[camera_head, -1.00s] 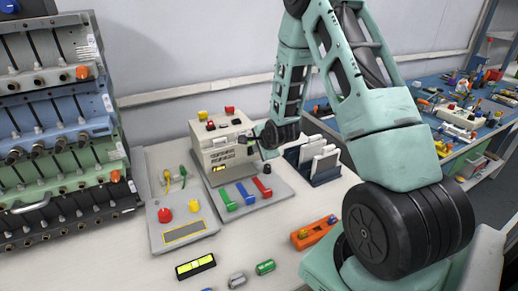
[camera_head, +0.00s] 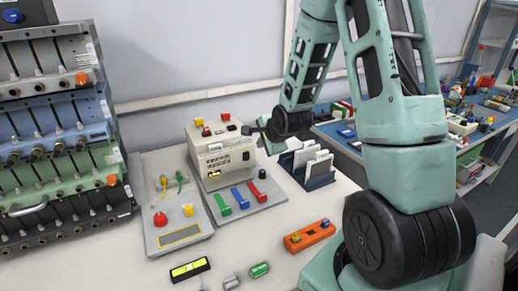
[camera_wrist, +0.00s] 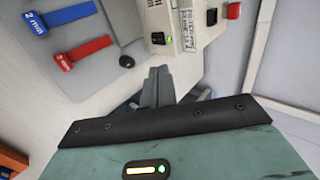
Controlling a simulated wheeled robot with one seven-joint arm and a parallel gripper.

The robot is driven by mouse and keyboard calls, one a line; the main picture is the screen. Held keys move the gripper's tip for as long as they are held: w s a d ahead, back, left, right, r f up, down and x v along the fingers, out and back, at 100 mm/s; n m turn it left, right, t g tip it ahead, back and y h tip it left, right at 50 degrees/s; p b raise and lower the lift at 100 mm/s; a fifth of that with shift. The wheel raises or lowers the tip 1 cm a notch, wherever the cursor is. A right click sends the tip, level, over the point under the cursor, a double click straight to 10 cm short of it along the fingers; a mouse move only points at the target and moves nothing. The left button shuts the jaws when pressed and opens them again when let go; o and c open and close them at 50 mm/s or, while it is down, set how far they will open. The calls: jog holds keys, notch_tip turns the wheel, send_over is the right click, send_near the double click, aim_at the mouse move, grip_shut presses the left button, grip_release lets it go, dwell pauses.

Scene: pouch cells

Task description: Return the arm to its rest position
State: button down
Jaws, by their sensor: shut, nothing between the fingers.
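My gripper (camera_head: 262,128) shows in the head view beside the upper right of the beige boxy tester (camera_head: 222,160), partly hidden behind my dark wrist joint. In the wrist view, my gripper (camera_wrist: 158,80) has its grey fingers together with nothing between them. Its tips point toward the tester (camera_wrist: 192,25), whose side and green light show at the top. Whether the tips touch it cannot be told. My arm is raised and bent above the white bench.
A rack with pouch cells (camera_head: 310,167) stands right of the tester. Blue (camera_head: 241,197) and red (camera_head: 257,189) levers lie in front. An orange block (camera_head: 310,236) sits near my base. Tiered racks (camera_head: 60,150) stand left. Free air lies above the bench.

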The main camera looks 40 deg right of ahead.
jog(key=shift+s+r, duration=0.2)
jog(key=shift+r, duration=0.15)
dwell(0.4)
jog(key=s+a+r+n+g+y, duration=0.2)
jog(key=s+a+n, duration=0.2)
jog(key=a+n, duration=0.55)
jog(key=s+a+r+n+g+y, duration=0.1)
jog(key=s+a+n+g+y, duration=0.3)
jog(key=a, duration=1.1)
jog(key=s+a+r+n+g+h, duration=0.1)
jog(key=s+a+r+n, duration=0.1)
jog(key=s+a+n, duration=0.3)
jog(key=s+a+r+n+g+h, duration=0.1)
jog(key=s+a+n, duration=0.5)
jog(key=s+n, duration=0.4)
jog(key=s, duration=0.3)
jog(key=shift+s+r+g+h, duration=0.35)
jog(key=shift+r+g+h, duration=0.05)
